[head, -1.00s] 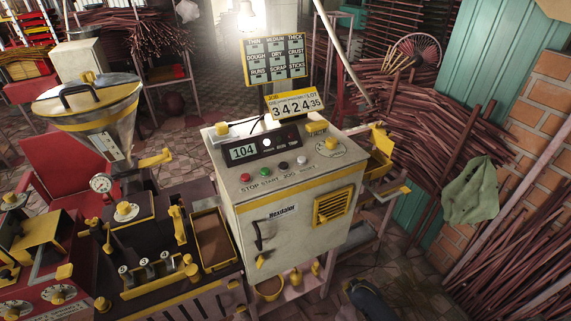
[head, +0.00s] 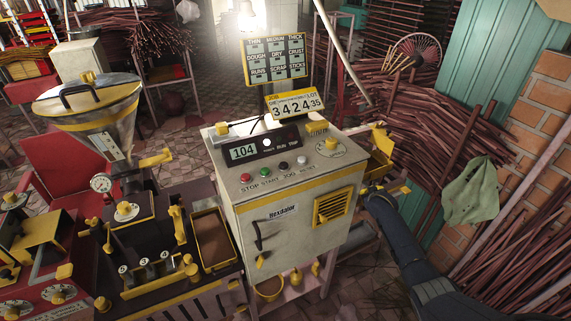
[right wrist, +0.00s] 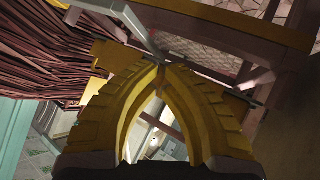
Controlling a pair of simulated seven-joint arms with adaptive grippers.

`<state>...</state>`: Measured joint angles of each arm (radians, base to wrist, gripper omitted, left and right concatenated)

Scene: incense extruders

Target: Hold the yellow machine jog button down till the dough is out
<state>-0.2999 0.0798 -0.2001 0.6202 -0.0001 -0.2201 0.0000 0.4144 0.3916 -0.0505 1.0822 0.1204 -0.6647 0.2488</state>
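The grey control cabinet (head: 290,215) with yellow trim stands in the middle of the head view. On its sloped top are a red STOP button (head: 245,178), a green START button (head: 265,171), a dark JOG button (head: 284,165) and a pale RESET button (head: 302,160). Nothing covers them. My right arm enters from the lower right, and its end is low beside the cabinet's right side, apart from the buttons. In the right wrist view the yellow fingertips of my right gripper (right wrist: 165,68) meet, with nothing visibly held. My left gripper is not in view.
An extruder with a metal hopper (head: 90,105) stands left of the cabinet, beside a yellow-edged tray (head: 213,240) with a brown surface. A display reads 104. A yellow bracketed shelf (head: 380,160) stands right of the cabinet. Bundled sticks (head: 440,130) lie behind it.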

